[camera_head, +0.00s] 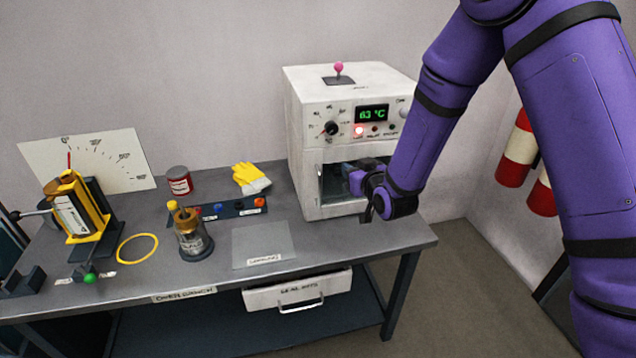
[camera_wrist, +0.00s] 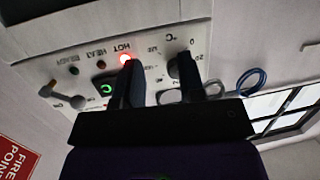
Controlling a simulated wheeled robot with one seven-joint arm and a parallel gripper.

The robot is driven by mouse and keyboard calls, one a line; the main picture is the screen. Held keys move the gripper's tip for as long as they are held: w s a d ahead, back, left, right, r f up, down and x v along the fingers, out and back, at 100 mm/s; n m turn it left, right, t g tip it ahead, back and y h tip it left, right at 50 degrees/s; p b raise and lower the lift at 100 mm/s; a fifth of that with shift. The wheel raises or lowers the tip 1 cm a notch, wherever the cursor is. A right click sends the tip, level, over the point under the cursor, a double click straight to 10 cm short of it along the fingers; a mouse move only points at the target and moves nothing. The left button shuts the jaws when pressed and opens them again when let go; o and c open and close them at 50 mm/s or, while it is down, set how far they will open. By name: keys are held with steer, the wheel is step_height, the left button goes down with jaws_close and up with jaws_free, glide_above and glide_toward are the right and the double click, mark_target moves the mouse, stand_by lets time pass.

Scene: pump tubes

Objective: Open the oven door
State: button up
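The oven (camera_head: 308,115) is a white box at the back right of the bench. Its display reads 63 °C and a red lamp is lit; the wrist view shows its panel (camera_wrist: 90,65) with the lamp marked HOT. The oven door (camera_head: 310,190) is on the lower front, with a dark window; my arm covers its right part, and I cannot tell whether it is fully shut. My gripper (camera_wrist: 158,65) is in front of the oven, its two dark fingers apart with nothing clearly between them. In the head view the fingertips are mostly hidden.
On the bench (camera_head: 215,275) are a red can (camera_head: 179,181), yellow gloves (camera_head: 251,178), a glass jar (camera_head: 191,240) and a yellow-framed device (camera_head: 75,210). A clear sheet (camera_head: 263,243) lies left of the oven front. A drawer (camera_head: 300,290) is below. Red-and-white cylinders (camera_head: 519,150) stand right.

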steer(key=s+a+f+t+y, duration=0.2)
steer(key=s+a+f, duration=0.15)
steer(key=f, duration=0.55)
steer(key=x, duration=1.1)
steer(key=shift+w+a+f, duration=0.15)
steer(key=shift+a, duration=0.2)
jaws_close()
